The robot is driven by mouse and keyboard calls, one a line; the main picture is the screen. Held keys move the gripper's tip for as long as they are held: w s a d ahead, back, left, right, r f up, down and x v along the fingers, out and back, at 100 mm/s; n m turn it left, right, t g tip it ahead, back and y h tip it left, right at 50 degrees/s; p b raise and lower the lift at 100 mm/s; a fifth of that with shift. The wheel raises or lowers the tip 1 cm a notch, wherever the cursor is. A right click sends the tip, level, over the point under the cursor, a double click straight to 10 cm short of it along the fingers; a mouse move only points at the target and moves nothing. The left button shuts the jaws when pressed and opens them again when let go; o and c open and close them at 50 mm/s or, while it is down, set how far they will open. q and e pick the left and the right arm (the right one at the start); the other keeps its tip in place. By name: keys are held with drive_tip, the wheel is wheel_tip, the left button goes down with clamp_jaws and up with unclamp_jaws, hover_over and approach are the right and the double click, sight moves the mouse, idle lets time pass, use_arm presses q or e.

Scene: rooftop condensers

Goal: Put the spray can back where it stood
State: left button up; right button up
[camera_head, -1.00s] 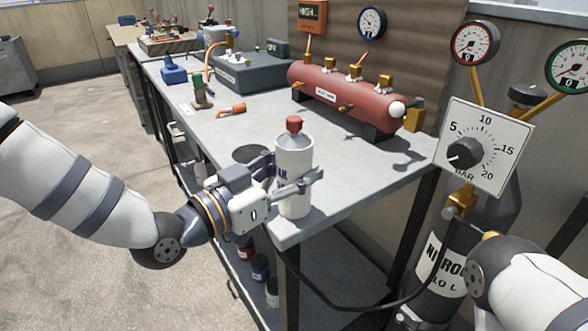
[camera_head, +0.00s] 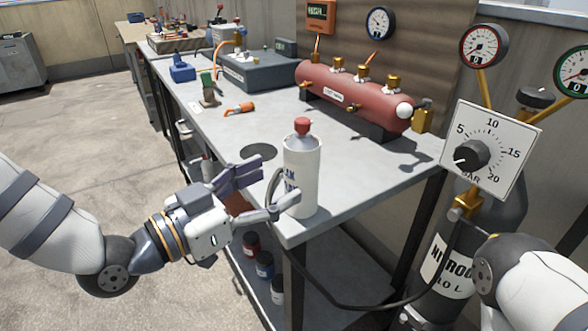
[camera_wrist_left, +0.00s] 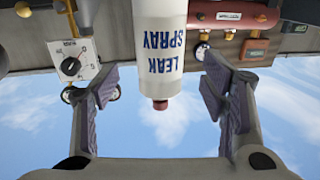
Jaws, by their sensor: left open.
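The spray can (camera_head: 301,180) is white with a red cap and stands upright on the grey workbench (camera_head: 345,185), close to its front corner. My left gripper (camera_head: 270,186) is open, to the left of the can, with its fingertips near the can's side. In the left wrist view, which is upside down, the can (camera_wrist_left: 158,45) reads "LEAK SPRAY" and shows between the spread fingers, with clear gaps on both sides. A dark round patch (camera_head: 258,152) lies on the bench behind and left of the can. My right gripper is out of view; only part of that arm shows.
A red tank (camera_head: 350,95) with brass valves lies along the back of the bench. An orange-handled tool (camera_head: 239,108) lies farther along. A pressure dial plate (camera_head: 490,150) and a nitrogen cylinder (camera_head: 440,255) stand at the right. A black hose hangs below the bench corner.

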use_arm(q)
drive_tip(key=v, duration=0.5)
drive_tip(key=s+a+f+n+g+y, duration=0.1)
drive_tip(key=s+f+n+g+y, duration=0.1)
drive_tip(key=s+f, duration=0.45)
drive_tip(key=s+a+f+n+g+y, duration=0.1)
drive_tip(key=s+f+n+g+y, duration=0.15)
drive_tip(key=f, duration=0.75)
drive_tip(key=s+a+f+n+g+y, duration=0.1)
drive_tip(key=s+f+g+y, duration=0.15)
drive_tip(key=s+f, duration=0.45)
drive_tip(key=s+a+f+n+g+y, duration=0.1)
drive_tip(key=s+a+f+g+y, duration=0.1)
drive_tip(key=s, duration=0.7)
drive_tip(key=s+a+f+n+g+y, duration=0.2)
drive_tip(key=s+a+f+g, duration=0.2)
drive_tip(key=s, duration=0.6)
drive_tip(key=s+a+f+n+g+y, duration=0.1)
drive_tip(key=s+a+f+g+y, duration=0.1)
drive_tip(key=s, duration=0.7)
drive_tip(key=a+f+g, duration=0.1)
drive_tip(key=a+g, duration=0.1)
drive_tip(key=shift+s+a+f, duration=0.2)
drive_tip(key=shift+a, duration=0.1)
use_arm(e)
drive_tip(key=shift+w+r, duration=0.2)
